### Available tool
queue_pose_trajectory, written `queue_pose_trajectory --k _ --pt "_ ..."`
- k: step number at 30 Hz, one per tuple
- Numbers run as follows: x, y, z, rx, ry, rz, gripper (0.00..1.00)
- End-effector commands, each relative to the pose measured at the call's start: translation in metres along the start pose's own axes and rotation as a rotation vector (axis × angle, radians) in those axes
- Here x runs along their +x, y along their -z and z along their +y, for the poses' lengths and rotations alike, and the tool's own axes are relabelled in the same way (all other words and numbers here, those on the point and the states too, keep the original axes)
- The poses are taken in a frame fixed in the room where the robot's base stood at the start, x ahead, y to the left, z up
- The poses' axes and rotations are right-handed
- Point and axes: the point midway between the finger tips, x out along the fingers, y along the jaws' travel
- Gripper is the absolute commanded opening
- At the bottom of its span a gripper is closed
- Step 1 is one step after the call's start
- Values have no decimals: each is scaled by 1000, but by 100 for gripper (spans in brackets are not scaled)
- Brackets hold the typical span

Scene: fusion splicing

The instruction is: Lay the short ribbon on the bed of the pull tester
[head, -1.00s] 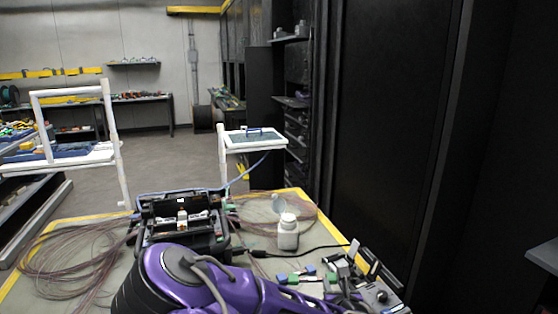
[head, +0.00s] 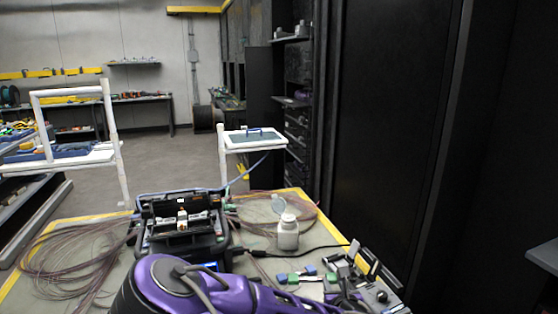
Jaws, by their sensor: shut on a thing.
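My purple arm reaches across the front of the bench toward the lower right. My gripper (head: 350,299) is small and dark at the arm's far end, among the tools at the front right. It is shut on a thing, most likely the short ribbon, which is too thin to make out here. A dark device with a yellow stripe (head: 364,262) stands just behind the gripper; it may be the pull tester, but its bed cannot be made out. The gap between gripper and device cannot be judged.
The open black splicer (head: 182,240) stands behind my arm. A white bottle (head: 288,234) stands to its right. Blue and green holders (head: 296,277) lie near my wrist. Loose fibre coils (head: 75,260) cover the left. A tall black cabinet (head: 390,130) rises at the right.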

Motion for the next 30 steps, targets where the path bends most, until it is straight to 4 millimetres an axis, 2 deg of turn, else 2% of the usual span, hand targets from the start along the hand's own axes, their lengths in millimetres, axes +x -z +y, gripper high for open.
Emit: queue_pose_trajectory --k 8,12,15,22,26,30 --pt "-17 -41 0 0 0 -2 0" --pt "-29 -70 1 2 -1 -4 0" --pt "-16 -40 0 0 1 2 0" --pt "-1 -3 0 0 1 0 0" --pt "0 -1 0 1 0 -1 0" --pt "-6 -16 0 1 0 -2 0"
